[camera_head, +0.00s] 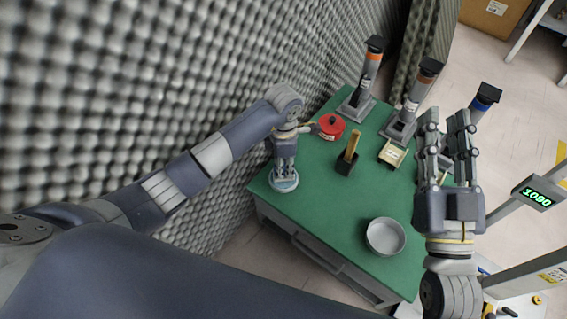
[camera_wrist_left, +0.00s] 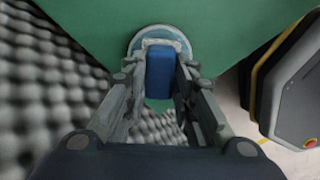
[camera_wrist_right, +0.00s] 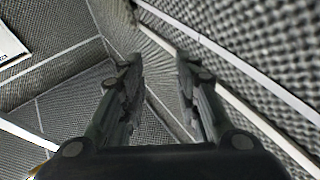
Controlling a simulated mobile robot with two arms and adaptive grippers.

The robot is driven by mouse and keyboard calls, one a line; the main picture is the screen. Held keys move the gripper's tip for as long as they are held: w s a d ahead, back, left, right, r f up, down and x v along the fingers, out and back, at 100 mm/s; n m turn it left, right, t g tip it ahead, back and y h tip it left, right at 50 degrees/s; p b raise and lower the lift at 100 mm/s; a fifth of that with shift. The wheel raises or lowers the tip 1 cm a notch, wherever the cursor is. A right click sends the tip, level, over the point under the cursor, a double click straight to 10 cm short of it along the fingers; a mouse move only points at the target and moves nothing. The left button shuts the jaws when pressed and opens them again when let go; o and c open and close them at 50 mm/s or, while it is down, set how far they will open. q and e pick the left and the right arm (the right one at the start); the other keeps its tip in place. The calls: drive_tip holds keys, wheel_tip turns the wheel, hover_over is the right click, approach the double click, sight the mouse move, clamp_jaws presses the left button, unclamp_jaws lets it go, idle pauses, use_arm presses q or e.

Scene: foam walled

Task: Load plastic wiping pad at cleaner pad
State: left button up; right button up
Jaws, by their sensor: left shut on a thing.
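My left gripper (camera_head: 284,160) points down at the table's left corner and is shut on a blue block (camera_wrist_left: 160,72), seen between its fingers in the left wrist view. A round, pale grey-blue disc (camera_head: 284,184) lies at the block's foot; it also shows in the left wrist view (camera_wrist_left: 137,44). The blue block appears to rise from this disc, but I cannot tell whether they are one piece or which is the wiping pad. The disc's contact with the table is unclear. My right gripper (camera_head: 446,118) is open and empty, raised at the table's right side.
The green table (camera_head: 322,205) also holds a red tin (camera_head: 331,127), a black holder (camera_head: 346,166) with a wooden stick, a beige box (camera_head: 392,153), a grey bowl (camera_head: 385,237) and upright grey instruments (camera_head: 364,80) at the back. A foam wall (camera_head: 150,90) borders the left side.

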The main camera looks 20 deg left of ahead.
use_arm(q)
drive_tip(key=shift+f, duration=0.4)
use_arm(e)
drive_tip(key=shift+s+r+t, duration=0.3)
drive_tip(key=shift+r+t, duration=0.1)
drive_tip(key=shift+r, duration=0.2)
drive_tip(key=shift+s+r+t, duration=0.3)
drive_tip(key=shift+r+t, duration=0.1)
drive_tip(key=shift+r, duration=0.2)
idle(0.6)
idle(0.5)
